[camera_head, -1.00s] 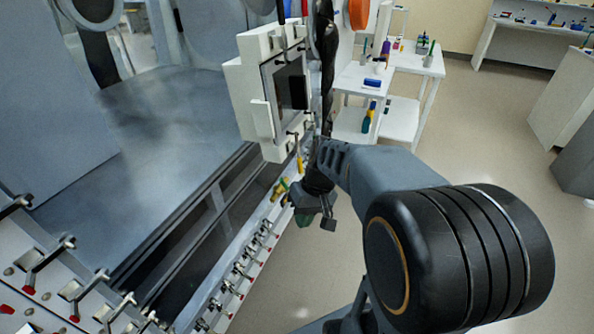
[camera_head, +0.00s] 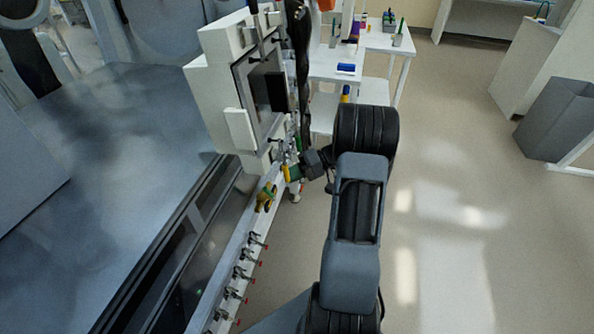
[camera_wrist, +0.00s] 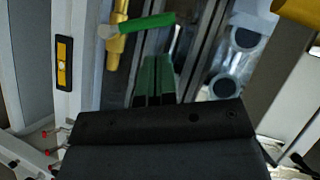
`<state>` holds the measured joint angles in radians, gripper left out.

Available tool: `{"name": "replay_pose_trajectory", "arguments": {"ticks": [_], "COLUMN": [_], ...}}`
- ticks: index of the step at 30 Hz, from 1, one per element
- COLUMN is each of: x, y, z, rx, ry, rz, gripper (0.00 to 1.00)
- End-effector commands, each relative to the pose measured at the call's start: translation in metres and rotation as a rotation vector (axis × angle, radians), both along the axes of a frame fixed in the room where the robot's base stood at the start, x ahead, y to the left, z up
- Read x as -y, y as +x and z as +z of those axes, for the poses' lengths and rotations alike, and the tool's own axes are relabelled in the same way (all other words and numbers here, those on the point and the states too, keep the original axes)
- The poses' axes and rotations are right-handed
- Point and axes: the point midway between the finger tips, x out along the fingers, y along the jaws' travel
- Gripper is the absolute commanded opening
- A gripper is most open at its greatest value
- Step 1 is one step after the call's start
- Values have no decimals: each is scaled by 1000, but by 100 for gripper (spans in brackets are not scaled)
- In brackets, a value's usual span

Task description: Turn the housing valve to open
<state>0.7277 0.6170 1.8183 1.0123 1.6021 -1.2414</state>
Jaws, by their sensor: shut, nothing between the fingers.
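The valve has a yellow body (camera_wrist: 116,42) and a green lever handle (camera_wrist: 146,24), which lies crosswise, pointing right from a grey hub in the wrist view. In the head view the yellow and green valve (camera_head: 266,198) is on the white rail below the white housing. My gripper (camera_wrist: 154,80) has green fingers, shut and empty, just below the lever in the wrist picture. I cannot tell whether they touch it. In the head view my gripper (camera_head: 291,173) is to the right of and slightly above the valve.
The white housing (camera_head: 221,87) with its dark panel rises close behind my gripper. Several red-tipped clamps (camera_head: 240,272) line the rail below. A white table (camera_head: 388,42) with small items stands beyond. The floor (camera_head: 450,200) to the right is clear.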

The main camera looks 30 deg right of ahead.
Motion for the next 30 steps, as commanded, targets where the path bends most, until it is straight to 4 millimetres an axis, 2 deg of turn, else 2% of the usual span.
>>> {"name": "replay_pose_trajectory", "arguments": {"ticks": [6, 12, 18, 30], "x": [-30, -45, -49, -47], "y": [8, 12, 13, 12], "z": [-10, -15, -17, -18], "rx": [-2, -1, -2, 5], "ry": [1, -1, -2, -10], "rz": [3, 3, 2, -4], "gripper": [0, 0, 0, 0]}}
